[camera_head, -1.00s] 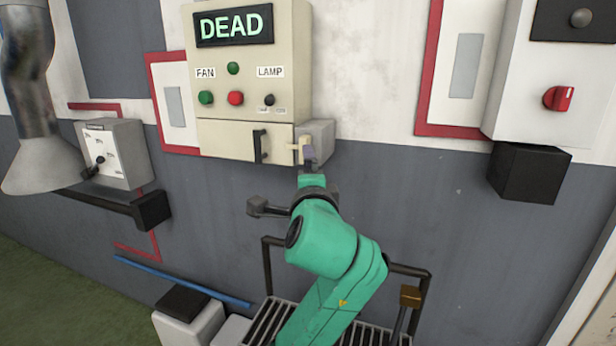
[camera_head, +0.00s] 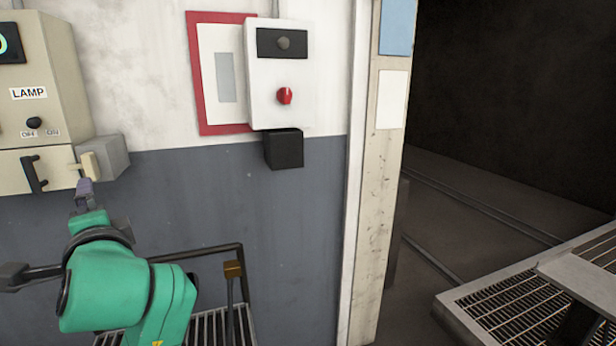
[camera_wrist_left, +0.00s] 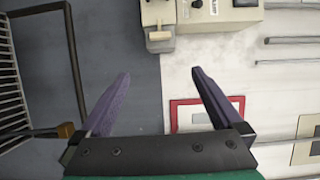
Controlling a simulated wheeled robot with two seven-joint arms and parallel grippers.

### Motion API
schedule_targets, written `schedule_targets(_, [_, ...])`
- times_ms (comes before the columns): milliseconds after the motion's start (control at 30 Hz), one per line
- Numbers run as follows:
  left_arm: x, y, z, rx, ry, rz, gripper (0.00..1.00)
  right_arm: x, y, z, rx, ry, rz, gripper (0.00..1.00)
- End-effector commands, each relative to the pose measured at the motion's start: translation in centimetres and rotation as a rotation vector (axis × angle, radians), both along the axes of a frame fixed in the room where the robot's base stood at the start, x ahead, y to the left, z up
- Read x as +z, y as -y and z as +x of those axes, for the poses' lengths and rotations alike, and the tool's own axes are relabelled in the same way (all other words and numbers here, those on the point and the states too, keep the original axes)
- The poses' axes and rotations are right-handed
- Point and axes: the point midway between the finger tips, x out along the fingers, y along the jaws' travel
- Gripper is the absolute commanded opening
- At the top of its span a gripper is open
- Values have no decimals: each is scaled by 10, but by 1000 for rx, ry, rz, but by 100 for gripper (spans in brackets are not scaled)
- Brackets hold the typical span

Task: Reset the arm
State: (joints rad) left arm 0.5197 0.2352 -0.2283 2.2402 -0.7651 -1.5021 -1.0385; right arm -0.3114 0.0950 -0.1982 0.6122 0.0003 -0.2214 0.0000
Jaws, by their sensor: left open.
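My green left arm (camera_head: 130,290) reaches up from the lower left in the head view, in front of the grey wall. My left gripper (camera_head: 84,187) has purple fingers just below a beige handle (camera_head: 87,166) beside a grey block (camera_head: 112,156). In the left wrist view the two fingers stand wide apart and empty (camera_wrist_left: 161,73). The beige handle (camera_wrist_left: 160,40) shows beyond the fingertips, apart from them. My right gripper is in neither view.
A beige control panel (camera_head: 50,75) with a LAMP switch (camera_head: 34,123) is at left. A white box (camera_head: 279,110) with a red knob (camera_head: 284,96) hangs over a black block (camera_head: 284,149). A railing (camera_head: 205,252) stands below. Right is a dark opening and a metal grating (camera_head: 500,305).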

Motion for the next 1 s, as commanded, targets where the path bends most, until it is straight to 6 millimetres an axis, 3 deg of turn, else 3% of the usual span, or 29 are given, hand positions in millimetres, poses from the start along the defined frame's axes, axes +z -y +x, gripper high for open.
schedule_targets(367, [-87, 12, 13, -86, -88, -229, 100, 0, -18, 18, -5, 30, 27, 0])
schedule_targets(567, [-167, 25, 7, -118, -173, -460, 100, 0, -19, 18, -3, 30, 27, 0])
schedule_targets(767, [-271, 49, -27, -84, -302, -793, 100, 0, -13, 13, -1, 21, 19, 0])
schedule_targets(900, [-339, 70, -70, 5, -394, -1044, 100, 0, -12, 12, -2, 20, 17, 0])
schedule_targets(1000, [-375, 84, -104, 91, -451, -1197, 100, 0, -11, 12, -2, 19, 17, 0])
